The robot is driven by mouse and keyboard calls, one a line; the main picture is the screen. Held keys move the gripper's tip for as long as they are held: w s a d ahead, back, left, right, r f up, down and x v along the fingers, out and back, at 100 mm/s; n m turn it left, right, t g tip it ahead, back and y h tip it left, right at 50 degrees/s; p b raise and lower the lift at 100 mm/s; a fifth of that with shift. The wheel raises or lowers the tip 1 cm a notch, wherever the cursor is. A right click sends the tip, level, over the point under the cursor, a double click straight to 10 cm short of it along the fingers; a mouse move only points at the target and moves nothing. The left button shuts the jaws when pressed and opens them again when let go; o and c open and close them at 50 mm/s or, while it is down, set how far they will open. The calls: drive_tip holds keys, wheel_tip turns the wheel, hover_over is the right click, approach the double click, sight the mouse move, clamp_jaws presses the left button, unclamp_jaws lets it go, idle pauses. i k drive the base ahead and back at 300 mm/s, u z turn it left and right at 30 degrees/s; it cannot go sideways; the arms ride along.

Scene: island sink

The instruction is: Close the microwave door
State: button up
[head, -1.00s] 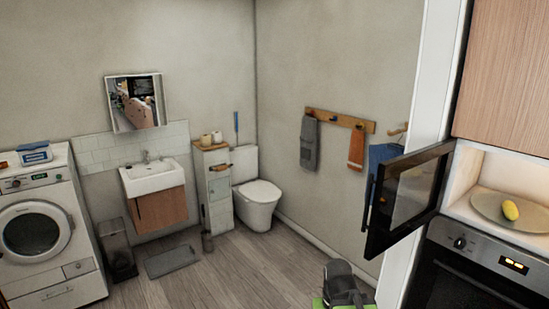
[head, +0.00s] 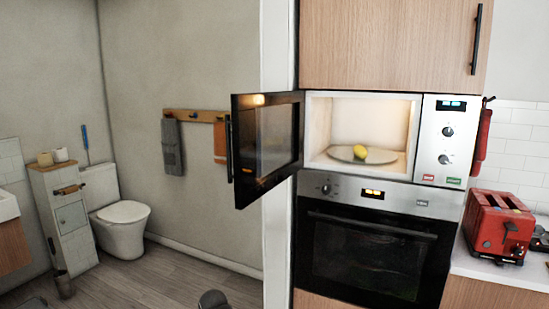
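The microwave (head: 360,104) is built into a wood cabinet, above an oven. Its dark glass door (head: 268,146) stands wide open, swung out to the left on its left-side hinge. A vertical dark handle (head: 229,148) is on the door's free edge. The control panel (head: 445,140) with two knobs is at the right. My gripper is not in view.
The oven (head: 370,250) below is shut, with a horizontal handle. A red toaster (head: 497,222) stands on the white counter at the right. A toilet (head: 118,222) and a slim cabinet (head: 62,215) are at the left. Wood floor (head: 190,275) is clear in front of the toilet.

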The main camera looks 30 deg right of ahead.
sight(268, 145)
drive_tip(key=u, duration=0.85)
drive_tip(key=i, duration=1.6)
drive_tip(key=z, duration=1.05)
drive_tip(key=k, duration=0.2)
drive_tip(key=u, duration=1.9)
